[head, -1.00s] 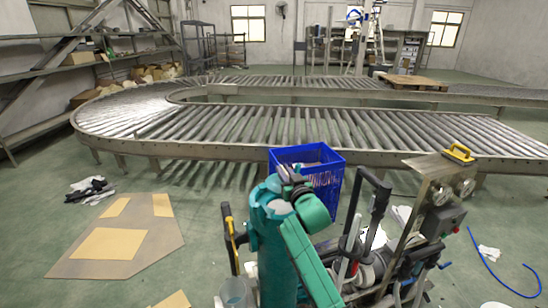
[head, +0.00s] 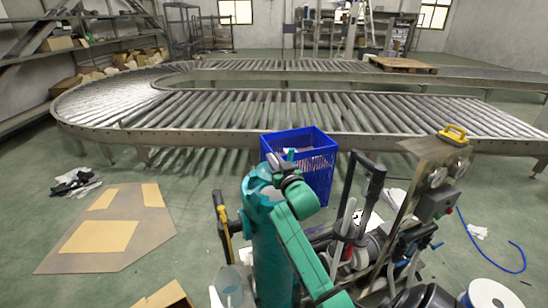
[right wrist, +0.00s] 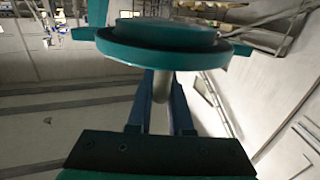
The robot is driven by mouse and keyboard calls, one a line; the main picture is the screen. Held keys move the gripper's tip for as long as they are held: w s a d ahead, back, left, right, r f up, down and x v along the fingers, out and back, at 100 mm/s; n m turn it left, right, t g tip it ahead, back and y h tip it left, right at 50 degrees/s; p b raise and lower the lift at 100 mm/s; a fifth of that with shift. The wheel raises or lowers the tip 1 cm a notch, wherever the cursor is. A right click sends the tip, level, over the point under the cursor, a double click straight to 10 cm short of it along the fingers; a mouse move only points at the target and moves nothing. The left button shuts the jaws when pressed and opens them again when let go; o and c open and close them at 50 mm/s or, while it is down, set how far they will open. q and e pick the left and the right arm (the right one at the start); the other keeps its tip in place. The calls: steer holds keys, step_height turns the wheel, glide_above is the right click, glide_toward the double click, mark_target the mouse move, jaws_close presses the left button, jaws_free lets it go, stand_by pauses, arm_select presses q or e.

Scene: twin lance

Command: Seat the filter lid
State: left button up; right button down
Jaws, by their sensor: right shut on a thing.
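The filter lid (right wrist: 175,50) is a teal round disc with a raised middle and side tabs, across the top of the right wrist view. My right gripper (right wrist: 161,88) is shut on the lid's grey stem, which stands between its two blue fingers. In the head view a tall teal cylinder (head: 268,245) stands upright in the lower middle. My green right arm reaches up in front of it, with its hand near the cylinder's top. The lid is hard to tell apart from the cylinder there, and whether they touch is unclear. My left gripper is out of view.
A cart with black handles (head: 367,190) and a panel with gauges and a yellow handle (head: 452,133) stands right of the cylinder. A blue crate (head: 318,165) is behind. A roller conveyor (head: 300,112) crosses the back. A flat board (head: 110,235) lies left.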

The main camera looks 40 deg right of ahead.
step_height(320, 180, down, 2)
steer(key=shift+f+b, duration=0.15)
steer(key=shift+b, duration=0.4)
arm_select(q)
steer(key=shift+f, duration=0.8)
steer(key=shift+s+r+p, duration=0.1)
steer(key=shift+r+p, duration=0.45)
steer(key=shift+p, duration=0.1)
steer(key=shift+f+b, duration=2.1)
arm_select(e)
steer(key=shift+f, duration=2.8)
steer(key=c, duration=0.8)
jaws_free()
steer(key=shift+s+r, duration=0.1)
steer(key=shift+o, duration=0.2)
